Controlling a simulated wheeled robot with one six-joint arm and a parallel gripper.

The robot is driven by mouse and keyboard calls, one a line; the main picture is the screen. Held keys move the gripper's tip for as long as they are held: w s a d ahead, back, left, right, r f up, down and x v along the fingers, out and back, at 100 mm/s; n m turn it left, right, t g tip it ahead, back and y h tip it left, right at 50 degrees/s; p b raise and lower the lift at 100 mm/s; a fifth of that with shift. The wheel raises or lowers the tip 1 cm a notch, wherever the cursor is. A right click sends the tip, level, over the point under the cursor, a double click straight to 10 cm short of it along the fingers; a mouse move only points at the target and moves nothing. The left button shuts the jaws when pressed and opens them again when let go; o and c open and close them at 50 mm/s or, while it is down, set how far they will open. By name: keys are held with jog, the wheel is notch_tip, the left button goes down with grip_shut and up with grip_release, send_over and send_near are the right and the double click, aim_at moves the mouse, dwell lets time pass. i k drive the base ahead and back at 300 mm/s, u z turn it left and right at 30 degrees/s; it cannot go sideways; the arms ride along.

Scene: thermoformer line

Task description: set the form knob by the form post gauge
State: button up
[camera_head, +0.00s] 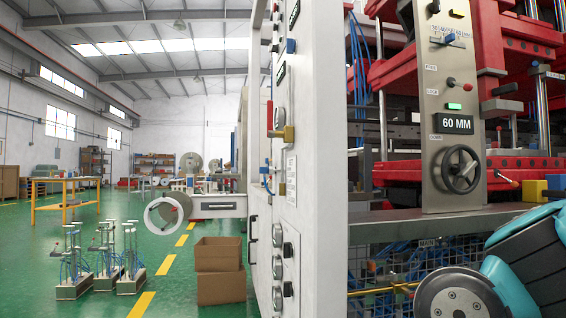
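A steel post (432,95) on the right carries a dark display (454,123) reading "60 MM", a lit green indicator (454,106) and a small lever with a red ball beside the words FREE and LOCK. A dark handwheel (461,169) is on the post below the display. A blue pointer (449,38) sits by a small scale near the top, too small to read. I cannot tell which knob is the form knob. My teal and grey arm (510,275) shows at bottom right, apart from the handwheel in the picture. My gripper is not in view.
A white cabinet (322,160) stands left of the post, with dark knobs (288,250) on its narrow side. Red platens (400,75) are behind the post. Brown boxes (219,270) and small stands (129,272) are on the green floor at left.

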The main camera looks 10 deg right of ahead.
aim_at(288, 246)
jog(key=u, duration=1.85)
jog(key=i, duration=1.6)
jog(key=z, duration=2.9)
